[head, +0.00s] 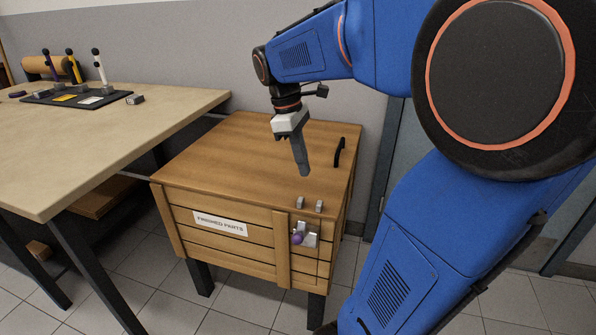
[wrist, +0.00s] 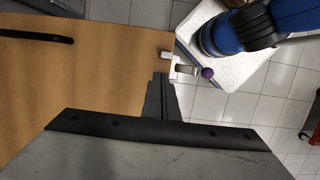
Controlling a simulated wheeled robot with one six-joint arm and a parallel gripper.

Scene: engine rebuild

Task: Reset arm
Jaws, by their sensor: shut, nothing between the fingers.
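My blue arm reaches across the right of the head view. My gripper (head: 301,172) points down over the closed wooden lid of the crate labelled "FINISHED PARTS" (head: 185,225). Its fingers are shut together with nothing between them. In the wrist view my gripper (wrist: 161,78) shows end-on, near the lid's edge (wrist: 100,85). A metal latch with a purple knob (head: 297,239) is on the crate's front, below the gripper; the knob also shows in the wrist view (wrist: 207,73). I cannot tell whether the latch is fastened.
A black handle (head: 339,152) stands on the lid, right of the gripper. A beige workbench (head: 130,110) is at the left with a dark tray (head: 120,97) and several upright knobbed tools. A grey wall is behind the crate. Tiled floor is open in front.

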